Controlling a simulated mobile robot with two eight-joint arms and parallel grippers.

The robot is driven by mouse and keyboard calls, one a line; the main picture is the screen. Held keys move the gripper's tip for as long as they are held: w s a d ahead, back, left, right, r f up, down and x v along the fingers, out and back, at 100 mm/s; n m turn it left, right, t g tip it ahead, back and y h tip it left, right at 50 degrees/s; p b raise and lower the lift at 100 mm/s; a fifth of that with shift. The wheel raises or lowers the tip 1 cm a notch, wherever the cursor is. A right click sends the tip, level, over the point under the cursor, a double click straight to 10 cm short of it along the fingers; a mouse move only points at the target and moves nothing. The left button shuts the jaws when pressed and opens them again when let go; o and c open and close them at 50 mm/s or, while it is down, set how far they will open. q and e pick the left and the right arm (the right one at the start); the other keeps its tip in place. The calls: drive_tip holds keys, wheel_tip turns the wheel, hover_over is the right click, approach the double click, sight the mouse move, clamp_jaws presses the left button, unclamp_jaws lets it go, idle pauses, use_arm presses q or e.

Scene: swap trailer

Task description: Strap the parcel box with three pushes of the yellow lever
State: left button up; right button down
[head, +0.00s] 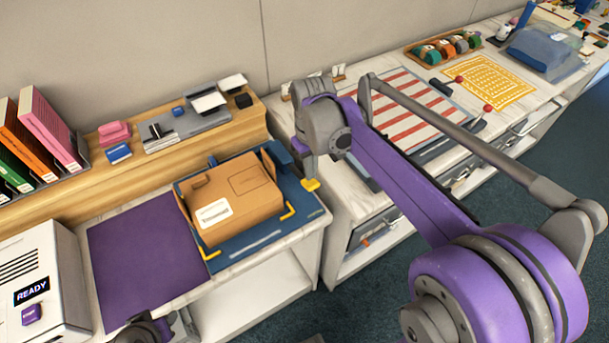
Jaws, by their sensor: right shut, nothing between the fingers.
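The parcel box (250,205) is a brown carton with a white label. It sits on a blue strapping base (300,205) with yellow corner marks, near the front of the counter. The yellow lever (311,184) shows as a small yellow tab at the right of the base. My right gripper (308,168) points down just above the yellow tab, shut and empty. I cannot tell whether its tips touch the tab. No strap can be made out around the box.
A purple mat (143,258) lies left of the box. A white machine reading READY (38,285) stands at the lower left. Behind are a wooden ledge (215,142) with stationery and upright folders (50,130). A striped mat (405,108) lies on the right counter.

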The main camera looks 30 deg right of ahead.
sight(310, 182)
drive_tip(key=shift+f, duration=0.1)
drive_tip(key=shift+f+b, duration=1.7)
drive_tip(key=shift+f, duration=0.95)
drive_tip(key=shift+r, duration=0.1)
drive_tip(key=shift+r+p, duration=2.85)
drive_tip(key=shift+r, duration=1.4)
